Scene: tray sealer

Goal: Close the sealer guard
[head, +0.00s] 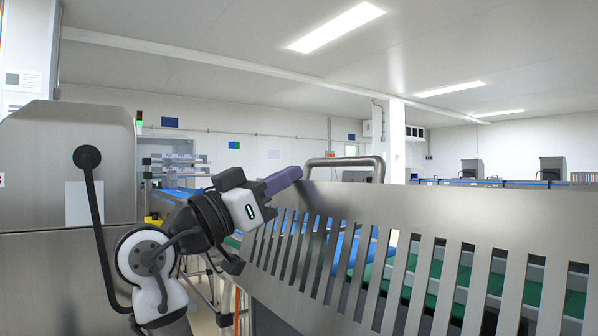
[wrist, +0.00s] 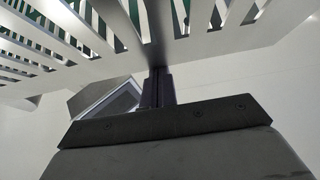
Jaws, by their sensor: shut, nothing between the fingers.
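The sealer guard (head: 470,228) is a grey metal panel with a row of tall slots, filling the right half of the head view. It leans at a slant, and a rounded bar handle (head: 345,162) stands up from its top edge. My gripper (head: 296,174) is shut and empty, with its purple fingers beside the left leg of the handle, near the panel's upper left edge. In the wrist view the shut fingers (wrist: 156,82) reach up to the slotted guard (wrist: 215,50). I cannot tell whether they touch it.
A green conveyor bed (head: 430,276) shows through the slots. A steel cabinet (head: 60,255) stands at the left, partly behind my arm. Blue conveyors and other machines stand further back. The space above the guard is clear.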

